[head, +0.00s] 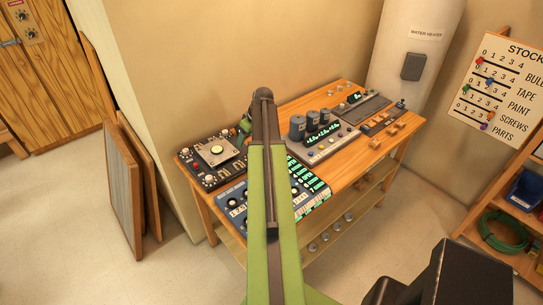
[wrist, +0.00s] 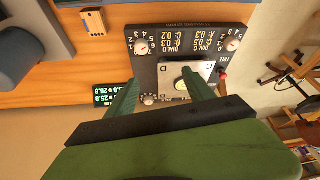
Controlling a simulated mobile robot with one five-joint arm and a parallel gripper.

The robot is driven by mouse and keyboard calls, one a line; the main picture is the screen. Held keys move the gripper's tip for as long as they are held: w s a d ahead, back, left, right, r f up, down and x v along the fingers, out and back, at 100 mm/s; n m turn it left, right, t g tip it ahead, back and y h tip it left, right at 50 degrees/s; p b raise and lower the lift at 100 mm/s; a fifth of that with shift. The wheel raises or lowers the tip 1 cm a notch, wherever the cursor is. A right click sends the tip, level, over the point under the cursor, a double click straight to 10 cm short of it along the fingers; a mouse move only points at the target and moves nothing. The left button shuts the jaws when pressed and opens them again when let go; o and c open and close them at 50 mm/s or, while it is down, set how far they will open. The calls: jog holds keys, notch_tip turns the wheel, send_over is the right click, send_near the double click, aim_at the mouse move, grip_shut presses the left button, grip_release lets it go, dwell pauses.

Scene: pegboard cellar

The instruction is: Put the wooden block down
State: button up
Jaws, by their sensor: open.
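My gripper (wrist: 163,88) is open, with its two green fingers apart above a dark dial panel (wrist: 185,50). Nothing shows held between the fingers; a pale square plate with a round green centre shows beyond them. A small light wooden block (wrist: 94,22) with dark marks rests apart from the fingers, at the upper left of the wrist view. In the head view my gripper (head: 245,127) is partly hidden behind my arm, over the left part of the wooden bench (head: 340,175). Small orange-brown wooden pieces (head: 391,130) sit at the bench's right side.
The dial panel also shows in the head view (head: 200,178). A blue knob panel (head: 232,205) and a console with dark cylinders (head: 330,152) crowd the bench. Boards (head: 125,190) lean on the wall at left. A shelf with a green hose (head: 505,232) stands right.

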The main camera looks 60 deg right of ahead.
jog(key=s+d+m+h, duration=0.1)
jog(key=s+d+m, duration=0.2)
jog(key=s+d, duration=0.8)
jog(key=shift+n, duration=0.3)
jog(key=f+b, duration=0.3)
jog(key=w+f+b, duration=0.1)
jog(key=f+b, duration=0.2)
jog(key=b, duration=0.1)
jog(key=w+a+f+b, duration=0.1)
jog(key=f+b, duration=0.2)
jog(key=f, duration=0.1)
jog(key=shift+w, duration=0.2)
jog(key=shift+w+d+f+b, duration=0.1)
jog(key=shift+w+f+b, duration=0.1)
jog(key=shift+f+b, duration=0.3)
jog(key=shift+r, duration=0.2)
jog(key=b+x, duration=0.5)
jog(key=shift+s+f, duration=0.1)
jog(key=shift+f, duration=0.2)
jog(key=shift+r, duration=0.25)
grip_shut()
